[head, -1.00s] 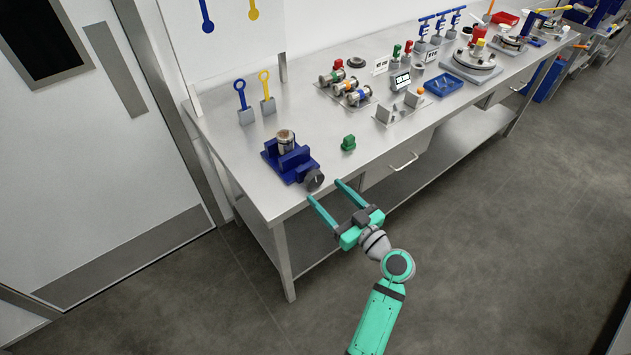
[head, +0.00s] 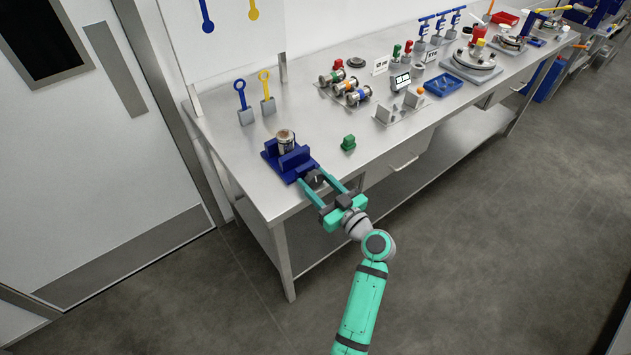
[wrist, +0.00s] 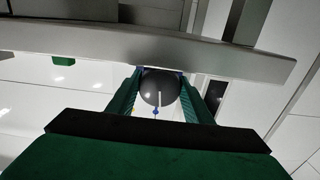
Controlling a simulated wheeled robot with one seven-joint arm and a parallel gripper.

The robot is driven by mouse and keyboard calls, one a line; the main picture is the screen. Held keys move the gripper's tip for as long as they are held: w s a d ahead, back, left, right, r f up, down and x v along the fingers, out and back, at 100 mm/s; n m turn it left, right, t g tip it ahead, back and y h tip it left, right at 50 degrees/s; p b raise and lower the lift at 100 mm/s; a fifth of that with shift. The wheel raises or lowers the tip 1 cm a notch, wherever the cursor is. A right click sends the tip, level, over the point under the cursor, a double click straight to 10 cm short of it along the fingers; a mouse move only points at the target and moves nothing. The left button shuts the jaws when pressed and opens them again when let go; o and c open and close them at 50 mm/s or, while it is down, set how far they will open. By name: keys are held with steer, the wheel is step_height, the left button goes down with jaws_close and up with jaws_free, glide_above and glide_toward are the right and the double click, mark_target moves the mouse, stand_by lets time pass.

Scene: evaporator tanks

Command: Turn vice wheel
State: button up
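The blue vice (head: 289,162) stands at the near left corner of the steel bench and holds a metal cylinder (head: 286,139) in its jaws. Its dark round wheel (head: 315,178) faces the bench's front edge. My gripper (head: 316,177) is at the wheel, its two teal fingers on either side of it. In the wrist view the wheel (wrist: 159,87), with a pale line on its face, sits between the fingertips. The fingers are spread apart; whether they touch the wheel's rim is not clear. Part of the wheel is hidden by the fingers in the head view.
A green block (head: 348,143) lies on the bench right of the vice. Blue (head: 243,103) and yellow (head: 267,95) tools stand behind it. A drawer handle (head: 403,162) sticks out of the bench front. The floor in front is clear.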

steer(key=shift+m, duration=0.8)
steer(key=o, duration=1)
steer(key=shift+o, duration=0.2)
steer(key=shift+s, duration=0.1)
steer(key=v, duration=1)
steer(key=shift+s+d, duration=0.25)
steer(key=shift+s, duration=0.05)
